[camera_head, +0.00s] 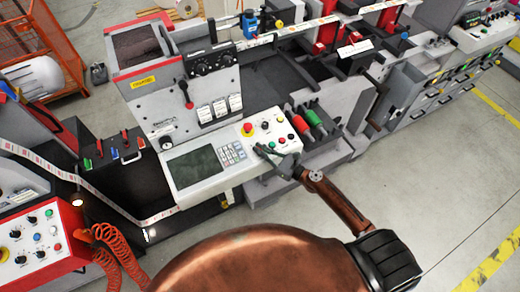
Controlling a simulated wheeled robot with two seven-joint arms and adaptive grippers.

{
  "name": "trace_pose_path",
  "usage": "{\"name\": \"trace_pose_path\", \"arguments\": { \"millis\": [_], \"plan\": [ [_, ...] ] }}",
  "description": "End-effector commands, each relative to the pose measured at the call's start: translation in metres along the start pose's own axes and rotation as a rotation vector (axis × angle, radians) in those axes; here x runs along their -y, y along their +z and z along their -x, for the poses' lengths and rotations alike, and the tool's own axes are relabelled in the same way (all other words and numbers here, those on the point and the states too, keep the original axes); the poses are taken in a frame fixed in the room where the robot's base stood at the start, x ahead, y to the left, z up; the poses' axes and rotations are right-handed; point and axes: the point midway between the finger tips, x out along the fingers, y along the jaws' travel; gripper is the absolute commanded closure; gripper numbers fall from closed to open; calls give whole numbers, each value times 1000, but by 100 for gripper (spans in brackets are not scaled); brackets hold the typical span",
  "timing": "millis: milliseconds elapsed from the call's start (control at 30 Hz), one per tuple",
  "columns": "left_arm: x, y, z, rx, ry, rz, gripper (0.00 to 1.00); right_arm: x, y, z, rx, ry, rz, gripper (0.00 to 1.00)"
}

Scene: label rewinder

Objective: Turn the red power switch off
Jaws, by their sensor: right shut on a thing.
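The slanted white control panel (215,181) of the label rewinder is in the middle of the view, with a dark screen (194,167) and a keypad (232,153). My right gripper (262,151) reaches in from the lower right, low over the right part of the panel. Its dark fingers are shut on a small control there, taken to be the red power switch. The fingers hide that control, so its colour and position cannot be told. A larger red button on a yellow base (247,129) stands apart, at the panel's upper edge. My left gripper is not in view.
Knobs and small coloured buttons sit close around the right fingertips. Red and green rollers (310,120) stand just right of the panel. A red control box (40,243) with coiled red hoses (112,252) is at lower left. Grey floor is clear at lower right.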

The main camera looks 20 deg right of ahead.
Motion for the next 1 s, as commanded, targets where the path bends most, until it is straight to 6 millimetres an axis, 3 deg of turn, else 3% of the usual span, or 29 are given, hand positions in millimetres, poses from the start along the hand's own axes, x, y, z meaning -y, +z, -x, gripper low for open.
{"name": "trace_pose_path", "arguments": {
  "millis": [67, 100, 333, 667, 767, 1000],
  "plan": [
    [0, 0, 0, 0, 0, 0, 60, 0, 0, 0, 0, 0, 0, 100],
    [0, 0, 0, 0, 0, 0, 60, 0, 0, 0, 0, 0, 0, 92],
    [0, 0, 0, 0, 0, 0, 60, 0, 0, 0, 0, -1, 0, 76],
    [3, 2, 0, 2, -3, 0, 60, 0, 0, 3, 0, -1, -1, 75],
    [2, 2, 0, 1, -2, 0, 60, 0, -1, 13, -1, -3, -2, 75],
    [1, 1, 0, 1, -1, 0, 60, 0, -2, 61, -2, -5, -4, 75]
  ]
}}
